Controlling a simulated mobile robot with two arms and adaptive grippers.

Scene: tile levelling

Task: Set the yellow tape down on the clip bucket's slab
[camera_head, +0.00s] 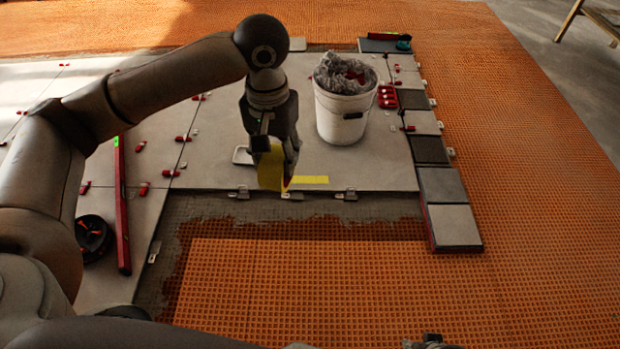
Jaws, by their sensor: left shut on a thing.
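My left gripper (278,172) is shut on the yellow tape (269,170), in the middle of the head view. The tape hangs upright between the fingers, partly hidden by them. It is over the front part of the pale slab (375,175) that bears the white clip bucket (341,117). A flat yellow strip (310,180) shows just right of the tape; I cannot tell whether it joins it. Only a small dark part at the bottom edge may be my right gripper.
Levelling clips (238,192) line the slab's front edge. Red wedges (387,96) lie right of the bucket. A red level (122,205) and a dark round tool (93,238) lie at left. Dark and grey tiles (452,225) edge the right side. Orange matting (330,290) is clear in front.

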